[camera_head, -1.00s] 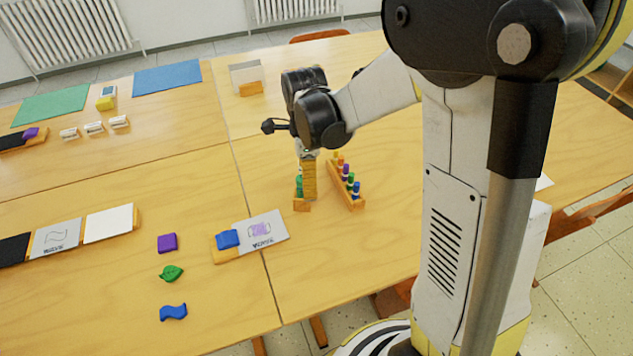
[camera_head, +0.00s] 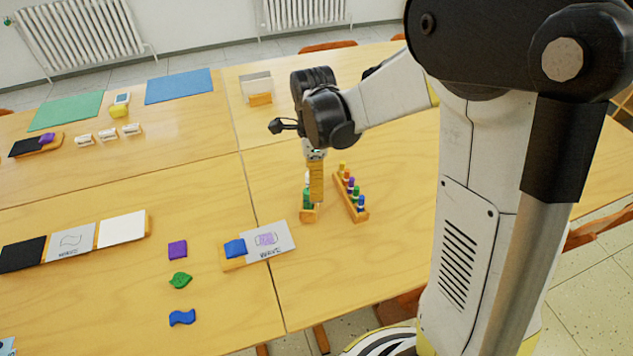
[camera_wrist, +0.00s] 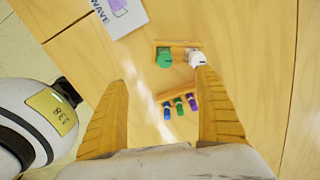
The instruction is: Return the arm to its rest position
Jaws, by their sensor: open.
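My gripper (camera_head: 316,190) points down over the right-hand table, with its yellow fingers above a small wooden holder (camera_head: 309,216). In the wrist view its fingers (camera_wrist: 163,78) are spread wide, with nothing between them. The holder carries a green piece (camera_wrist: 164,57) and a white piece (camera_wrist: 196,58), both beyond the fingertips. A longer wooden rack (camera_head: 361,215) with several coloured pieces stands just right of the gripper. My arm reaches in from the right, and its links hide part of the table.
A wooden stand with a WAVE card (camera_head: 281,240) and blue block (camera_head: 235,248) lies front-left of the gripper. A purple square (camera_head: 178,250), green leaf (camera_head: 180,281) and blue wave (camera_head: 182,317) lie farther left. A white-and-wood holder (camera_head: 260,99) stands behind. Bare tabletop surrounds the racks.

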